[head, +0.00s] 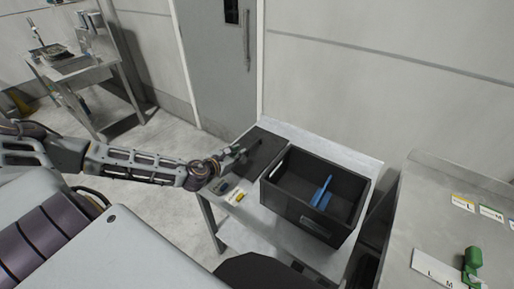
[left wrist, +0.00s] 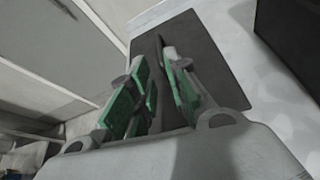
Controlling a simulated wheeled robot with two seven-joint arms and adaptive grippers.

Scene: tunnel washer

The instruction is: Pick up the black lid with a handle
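The black lid (head: 266,150) is a flat dark rectangle on the back left of the metal table, left of the dark crate. In the left wrist view, the lid (left wrist: 225,55) lies flat under the fingers. My left gripper (head: 236,152) is over the lid's left part. In the left wrist view, the left gripper (left wrist: 161,72) has its green-padded fingers apart, pointing at the lid. A narrow dark bar, seemingly the lid's handle, shows between them. I cannot tell whether the fingers touch it. My right gripper is not in view.
A dark open crate (head: 313,222) with a blue tool (head: 322,191) inside stands right of the lid. Small items, one yellow (head: 237,197), lie near the table's left edge. Another metal table (head: 425,205) with a green object (head: 473,262) is at right. A wall rises behind.

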